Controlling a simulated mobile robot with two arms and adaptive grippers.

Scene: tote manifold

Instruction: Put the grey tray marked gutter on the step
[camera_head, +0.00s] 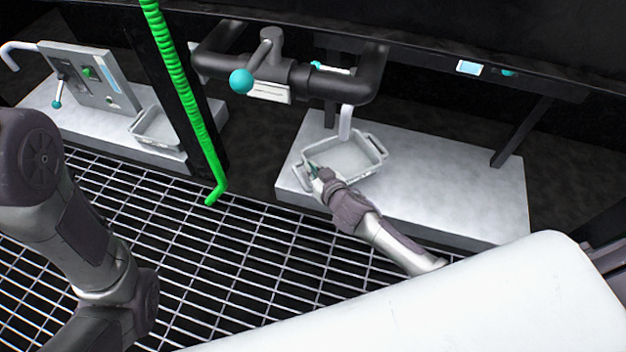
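A grey tray (366,172) with handles at its ends sits on or just above the pale step (460,187) at the right, below a white spout. I cannot read any marking on it. My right gripper (315,170) is at the tray's near left corner, beside the left handle. Its fingers are too small to show whether they are shut on the tray. A second, similar grey tray (157,141) sits on another pale step (108,140) at the left. My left arm shows at the left, but its gripper is out of view.
A dark pipe manifold with a teal-knobbed lever (241,81) hangs above the right tray. A green hose (183,90) runs down a dark post between the steps. A panel (92,75) stands on the left step. Open grating (240,250) covers the floor.

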